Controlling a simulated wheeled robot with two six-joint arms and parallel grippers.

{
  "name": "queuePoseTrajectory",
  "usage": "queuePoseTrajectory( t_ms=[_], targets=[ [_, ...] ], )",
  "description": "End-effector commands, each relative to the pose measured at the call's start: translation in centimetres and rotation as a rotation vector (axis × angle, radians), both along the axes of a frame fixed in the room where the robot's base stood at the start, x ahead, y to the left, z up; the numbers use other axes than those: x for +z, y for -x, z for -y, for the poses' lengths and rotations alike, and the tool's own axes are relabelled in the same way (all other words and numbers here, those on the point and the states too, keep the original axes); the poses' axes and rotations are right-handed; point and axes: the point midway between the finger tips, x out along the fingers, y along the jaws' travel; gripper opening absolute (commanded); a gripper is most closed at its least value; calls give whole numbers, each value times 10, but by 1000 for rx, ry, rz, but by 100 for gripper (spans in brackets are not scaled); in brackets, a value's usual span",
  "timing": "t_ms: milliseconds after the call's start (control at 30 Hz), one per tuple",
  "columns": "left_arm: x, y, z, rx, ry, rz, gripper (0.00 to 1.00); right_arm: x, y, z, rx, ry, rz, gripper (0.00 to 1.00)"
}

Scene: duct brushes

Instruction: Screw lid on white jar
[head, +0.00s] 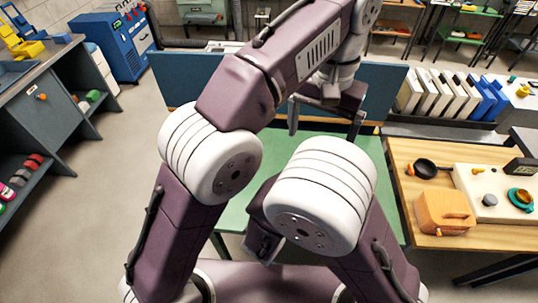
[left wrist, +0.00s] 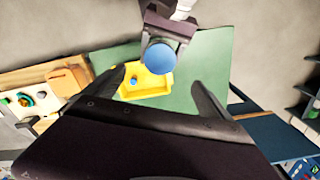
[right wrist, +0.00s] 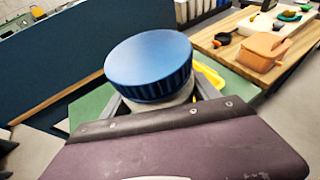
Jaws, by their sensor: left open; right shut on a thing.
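A blue ribbed lid (right wrist: 150,62) sits on top of the pale jar (right wrist: 165,104) in the right wrist view; I cannot tell how tightly it is seated. My right gripper is shut on the jar and holds it up off the table. The lid's round top (left wrist: 161,57) also shows in the left wrist view, in front of my right gripper. My left gripper (left wrist: 158,75) is open and empty, with its fingers spread, apart from the lid. In the head view my left gripper (head: 325,121) is above the green table; my own arms hide the jar and lid there.
A yellow tray (left wrist: 158,92) with a small blue item (left wrist: 134,80) lies on the green table (left wrist: 205,62). A blue panel (head: 180,78) stands along the table's far side. A wooden bench (head: 405,160) at the right bears an orange box (head: 444,212) and a pan.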

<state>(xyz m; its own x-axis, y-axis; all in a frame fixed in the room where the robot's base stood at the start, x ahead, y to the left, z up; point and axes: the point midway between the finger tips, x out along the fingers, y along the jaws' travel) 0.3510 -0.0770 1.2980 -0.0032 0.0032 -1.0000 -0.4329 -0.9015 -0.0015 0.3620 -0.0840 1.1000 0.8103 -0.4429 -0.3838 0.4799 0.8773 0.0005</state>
Motion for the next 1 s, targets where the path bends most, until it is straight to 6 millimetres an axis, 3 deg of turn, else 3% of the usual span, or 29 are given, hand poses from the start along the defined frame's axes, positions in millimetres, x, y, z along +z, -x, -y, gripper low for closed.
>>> queuePoseTrajectory(
  t_ms=[167,267,400,533,667,800,1000],
  targets=[
    [-4,-4,-4,10,0,1,94,0,0,0,0,0,1,0],
    [-20,-19,-19,47,6,8,94,0,0,0,0,0,1,0],
    [-63,-44,-63,136,21,28,94,0,0,0,0,0,1,0],
    [-110,-50,-114,217,33,46,94,0,0,0,0,0,1,0],
    [-157,-34,-165,297,42,60,94,0,0,0,0,0,1,0],
    [-202,1,-212,377,46,77,94,0,0,0,0,0,1,0],
    [-239,49,-248,453,44,96,94,0,0,0,0,0,1,0]
  ],
)
